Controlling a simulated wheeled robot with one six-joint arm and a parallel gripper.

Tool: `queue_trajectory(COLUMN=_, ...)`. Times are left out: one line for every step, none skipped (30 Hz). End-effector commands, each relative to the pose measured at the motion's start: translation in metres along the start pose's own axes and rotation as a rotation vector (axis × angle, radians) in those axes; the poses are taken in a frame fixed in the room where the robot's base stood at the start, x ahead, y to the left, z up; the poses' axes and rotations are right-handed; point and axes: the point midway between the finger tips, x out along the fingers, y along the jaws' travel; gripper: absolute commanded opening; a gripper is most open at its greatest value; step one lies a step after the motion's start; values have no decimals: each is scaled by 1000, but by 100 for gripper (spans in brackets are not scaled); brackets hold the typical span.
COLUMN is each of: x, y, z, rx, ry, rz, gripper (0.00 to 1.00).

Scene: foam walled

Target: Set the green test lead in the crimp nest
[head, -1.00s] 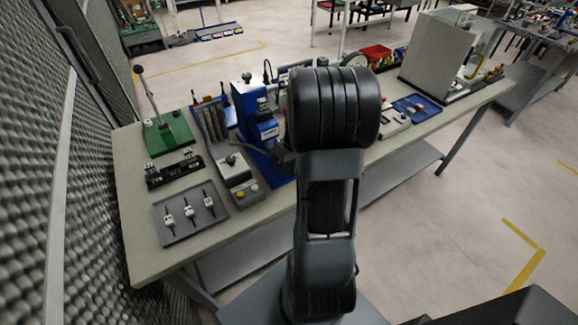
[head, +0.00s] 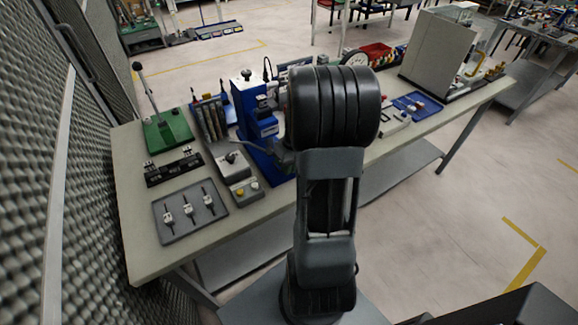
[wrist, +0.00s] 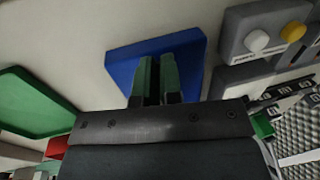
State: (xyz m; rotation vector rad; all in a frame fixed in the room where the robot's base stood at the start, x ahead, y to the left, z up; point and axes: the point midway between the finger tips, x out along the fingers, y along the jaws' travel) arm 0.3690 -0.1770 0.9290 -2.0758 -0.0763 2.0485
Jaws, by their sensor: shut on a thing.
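My gripper (wrist: 157,85) shows in the wrist view, its two dark green-tinted fingers close together over a blue surface (wrist: 193,50). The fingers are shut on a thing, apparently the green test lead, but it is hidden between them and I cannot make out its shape. In the head view my own arm hides the gripper. A blue press-like tool (head: 255,115) stands upright on the bench, partly behind my arm. I cannot pick out the crimp nest for sure in either view.
Left on the bench (head: 132,225) are a green-based lever tool (head: 168,130), a dark block (head: 173,168) and a grey tray (head: 180,226) with several white connectors. A grey box with buttons (head: 240,180) stands beside the press.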

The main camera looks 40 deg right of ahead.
Motion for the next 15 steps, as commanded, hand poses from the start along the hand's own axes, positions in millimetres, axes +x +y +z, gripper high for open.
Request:
queue_trajectory(x=2, y=0, z=0, rx=0, ry=0, rz=0, gripper=0)
queue_trajectory(x=3, y=1, z=0, rx=0, ry=0, rz=0, gripper=0)
queue_trajectory(x=4, y=1, z=0, rx=0, ry=0, rz=0, gripper=0)
queue_trajectory(x=5, y=1, z=0, rx=0, ry=0, rz=0, gripper=0)
queue_trajectory(x=6, y=1, z=0, rx=0, ry=0, rz=0, gripper=0)
queue_trajectory(x=7, y=1, z=0, rx=0, ry=0, rz=0, gripper=0)
queue_trajectory(x=7, y=1, z=0, rx=0, ry=0, rz=0, gripper=0)
queue_trajectory(x=8, y=2, z=0, rx=0, ry=0, rz=0, gripper=0)
queue_trajectory(x=9, y=2, z=0, rx=0, ry=0, rz=0, gripper=0)
queue_trajectory(x=10, y=2, z=0, rx=0, ry=0, rz=0, gripper=0)
queue_trajectory(x=10, y=2, z=0, rx=0, ry=0, rz=0, gripper=0)
queue_trajectory(x=12, y=2, z=0, rx=0, ry=0, rz=0, gripper=0)
queue_trajectory(x=12, y=2, z=0, rx=0, ry=0, rz=0, gripper=0)
queue_trajectory(x=12, y=2, z=0, rx=0, ry=0, rz=0, gripper=7)
queue_trajectory(x=11, y=2, z=0, rx=0, ry=0, rz=0, gripper=11)
